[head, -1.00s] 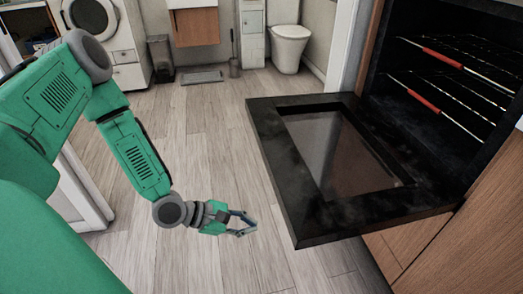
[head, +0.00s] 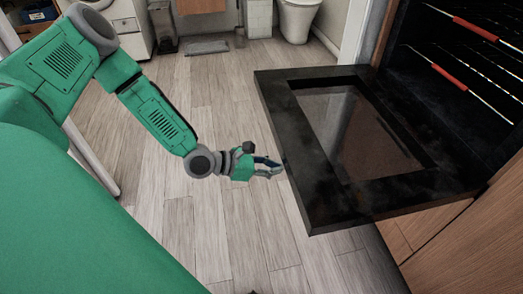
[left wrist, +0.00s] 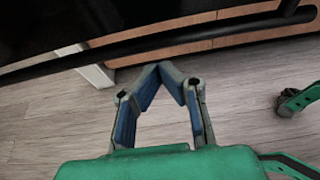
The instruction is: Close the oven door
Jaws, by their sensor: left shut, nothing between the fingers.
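The oven door (head: 290,134) is a black panel with a glass window (head: 355,130), hanging open and roughly level in front of the oven (head: 425,70). My left gripper (head: 281,168) is shut and empty, just left of the door's outer edge in the head view. I cannot tell whether it touches the door. In the left wrist view the fingertips (left wrist: 170,68) meet in a point below a long dark bar (left wrist: 180,37) on the dark door (left wrist: 60,25). My right gripper is not in view.
Oven racks with red grips (head: 475,28) show inside the oven. Wooden cabinet fronts (head: 470,235) stand below and beside it. The wood floor (head: 215,110) left of the door is clear. A toilet (head: 298,18) and a grey mat (head: 207,47) are at the back.

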